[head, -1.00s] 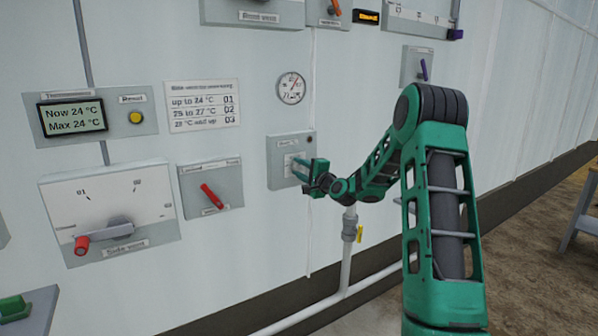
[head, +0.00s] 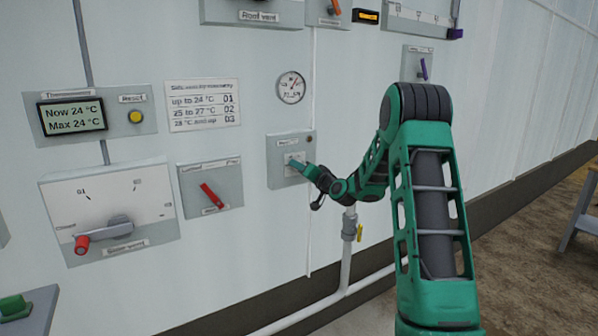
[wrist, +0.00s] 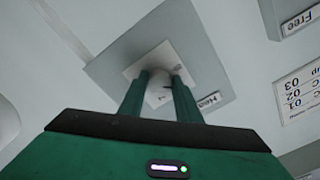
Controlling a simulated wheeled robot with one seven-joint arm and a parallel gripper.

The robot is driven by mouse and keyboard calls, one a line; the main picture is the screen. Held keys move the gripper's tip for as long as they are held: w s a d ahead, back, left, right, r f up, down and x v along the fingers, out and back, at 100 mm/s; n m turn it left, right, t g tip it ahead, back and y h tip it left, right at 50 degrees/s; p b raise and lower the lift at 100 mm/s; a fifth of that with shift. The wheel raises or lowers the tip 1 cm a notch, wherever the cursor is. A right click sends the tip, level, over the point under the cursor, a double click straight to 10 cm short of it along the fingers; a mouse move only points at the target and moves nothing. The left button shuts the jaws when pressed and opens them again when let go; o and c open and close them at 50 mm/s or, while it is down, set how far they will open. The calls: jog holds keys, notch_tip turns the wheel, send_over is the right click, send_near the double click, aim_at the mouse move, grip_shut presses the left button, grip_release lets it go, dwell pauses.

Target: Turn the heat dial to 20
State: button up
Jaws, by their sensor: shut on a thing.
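The heat dial is a pale knob (wrist: 159,88) on a white plate on a grey wall box (head: 281,172). In the wrist view the box's label reads "Hea…", partly cut off, and a dark mark shows on the plate beside the knob. My gripper (wrist: 160,92) has its two green fingers on either side of the knob, shut on it. In the head view my gripper (head: 303,167) reaches the box from the right and hides part of the dial. The scale numbers are too small or hidden to read.
Left of the box is a panel with a red lever (head: 212,196). Further left is a vent panel with a red-ended handle (head: 82,244). A round gauge (head: 291,88) is above, and a pipe with a yellow-handled valve (head: 349,228) is below right.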

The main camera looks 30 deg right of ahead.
jog(key=shift+f+n, duration=0.2)
jog(key=shift+n, duration=1.9)
jog(key=shift+f+n, duration=0.2)
jog(key=shift+n, duration=1.9)
jog(key=o, duration=1.1)
jog(key=shift+c, duration=0.2)
jog(key=shift+r, duration=0.15)
jog(key=shift+s+d, duration=0.1)
jog(key=s, duration=1)
jog(key=shift+s+d, duration=0.15)
jog(key=shift+s, duration=0.05)
